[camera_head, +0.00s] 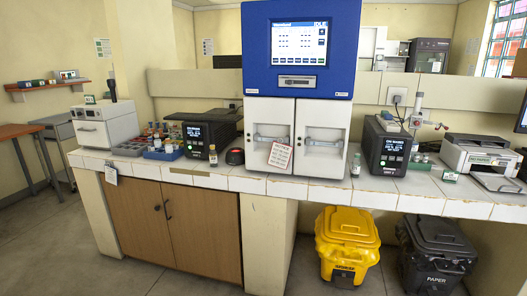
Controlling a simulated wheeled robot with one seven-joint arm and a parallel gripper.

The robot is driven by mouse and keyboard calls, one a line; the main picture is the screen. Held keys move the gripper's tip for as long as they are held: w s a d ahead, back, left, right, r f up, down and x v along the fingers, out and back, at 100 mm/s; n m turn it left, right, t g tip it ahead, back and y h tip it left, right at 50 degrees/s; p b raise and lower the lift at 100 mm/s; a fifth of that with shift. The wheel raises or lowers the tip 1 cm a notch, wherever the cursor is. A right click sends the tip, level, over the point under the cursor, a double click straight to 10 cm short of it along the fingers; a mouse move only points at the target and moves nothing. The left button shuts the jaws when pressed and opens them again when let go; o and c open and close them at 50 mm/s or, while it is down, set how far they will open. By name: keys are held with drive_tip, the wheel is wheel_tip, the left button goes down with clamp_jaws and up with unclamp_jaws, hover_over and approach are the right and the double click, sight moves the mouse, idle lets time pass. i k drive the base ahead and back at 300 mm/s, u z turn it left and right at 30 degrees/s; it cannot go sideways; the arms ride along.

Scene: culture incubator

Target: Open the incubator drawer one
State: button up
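A tall blue and white machine (301,62), which looks like the incubator, stands on the tiled bench in the middle. Its blue upper part has a lit screen (299,43) with a small silver-framed slot or drawer front (297,84) below it. The lower white part has two side-by-side fronts, left (270,120) and right (322,136), each with a horizontal bar handle. Both look shut. A tag with red marks (280,156) hangs at the left front. No number marking drawer one is readable. My gripper is not in view.
Black devices with lit screens stand left (205,133) and right (387,146) of the machine on the bench (200,178). A printer (479,154) is far right. A yellow bin (346,245) and black bin (438,252) stand below. Grey floor shows in front.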

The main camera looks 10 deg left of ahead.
sight(267, 120)
drive_tip(key=k, duration=0.8)
drive_tip(key=u, duration=0.5)
drive_tip(key=i, duration=0.7)
drive_tip(key=u, duration=0.6)
drive_tip(key=i, duration=0.9)
drive_tip(key=z, duration=0.65)
drive_tip(key=i, duration=0.5)
drive_tip(key=z, duration=0.4)
